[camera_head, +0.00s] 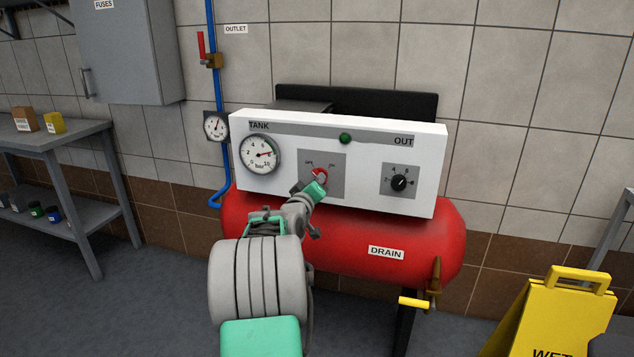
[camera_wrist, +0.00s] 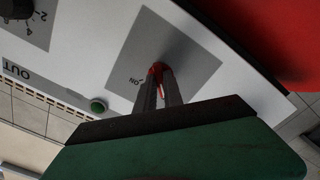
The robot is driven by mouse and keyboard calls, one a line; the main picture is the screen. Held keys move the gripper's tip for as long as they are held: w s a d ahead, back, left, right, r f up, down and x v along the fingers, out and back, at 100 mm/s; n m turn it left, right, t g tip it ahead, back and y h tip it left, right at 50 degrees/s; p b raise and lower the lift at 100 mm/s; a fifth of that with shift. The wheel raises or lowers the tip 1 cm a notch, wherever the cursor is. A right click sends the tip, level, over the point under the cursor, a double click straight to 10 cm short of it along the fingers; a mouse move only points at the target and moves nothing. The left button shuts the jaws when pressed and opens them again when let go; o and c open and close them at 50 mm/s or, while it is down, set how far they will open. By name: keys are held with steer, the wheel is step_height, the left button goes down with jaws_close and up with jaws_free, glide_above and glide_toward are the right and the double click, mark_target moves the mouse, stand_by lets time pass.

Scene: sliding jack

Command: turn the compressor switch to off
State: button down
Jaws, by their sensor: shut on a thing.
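The compressor switch (camera_head: 321,173) is a red knob on a grey plate in the middle of the white compressor panel (camera_head: 300,205), with OFF marked at its upper left and ON at its upper right. My gripper (camera_head: 317,181) is at the knob and shut on it, partly covering it in the head view. In the wrist view the two fingers (camera_wrist: 160,88) meet the red knob (camera_wrist: 157,70) from both sides; the ON label shows beside it. The knob's exact pointing direction is mostly hidden by the fingers. A green lamp (camera_head: 345,138) sits above the plate.
A tank gauge (camera_head: 260,154) is left of the switch and a black OUT dial (camera_head: 399,183) right. The red tank (camera_head: 340,245) lies below, with a yellow drain handle (camera_head: 414,303). A yellow wet-floor sign (camera_head: 555,315) stands at lower right, a grey bench (camera_head: 60,140) at left.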

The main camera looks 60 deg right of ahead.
stand_by(0.4)
steer(key=c, duration=1.5)
jaws_free()
steer(key=shift+o, duration=0.2)
steer(key=s+a, duration=0.1)
steer(key=a, duration=0.6)
steer(key=shift+a, duration=0.4)
steer(key=shift+s, duration=0.1)
